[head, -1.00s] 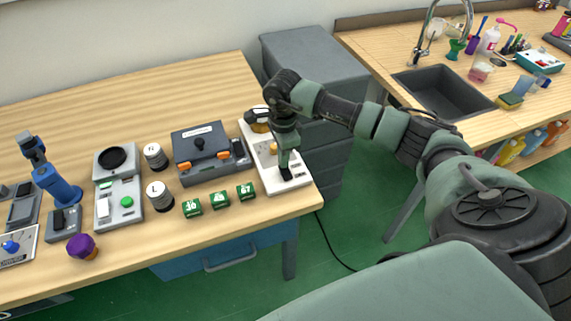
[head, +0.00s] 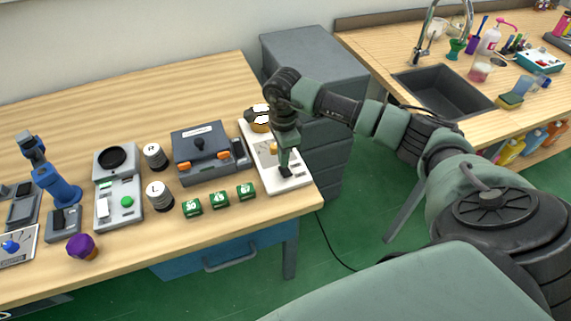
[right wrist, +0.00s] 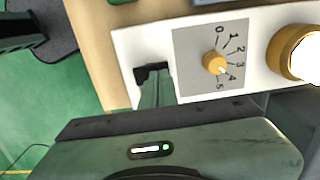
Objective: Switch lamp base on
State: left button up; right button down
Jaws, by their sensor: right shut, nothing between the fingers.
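The lamp base (head: 298,186) is a white rectangular block at the right end of the wooden table. It also shows in the right wrist view (right wrist: 128,47), with a yellow dial (right wrist: 214,63) on a grey 0 to 5 scale and a round brass socket (right wrist: 290,52). A black switch (head: 285,171) sits at its near end; the wrist view shows it too (right wrist: 153,72). My right gripper (head: 284,166) is shut and empty, pointing down with its tips at the switch. Contact is hard to tell. My left gripper is not in view.
Several green numbered blocks (head: 219,199) stand left of the lamp base. A grey device with orange latches (head: 200,168) is behind them. Two weights, a scale (head: 128,206) and a blue device (head: 58,188) stand further left. A sink counter (head: 372,42) is at the right.

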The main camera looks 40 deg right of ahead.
notch_tip(320, 180, up, 6)
jog(key=p, duration=0.2)
jog(key=shift+f+p, duration=0.15)
jog(key=shift+p, duration=0.2)
dwell(0.3)
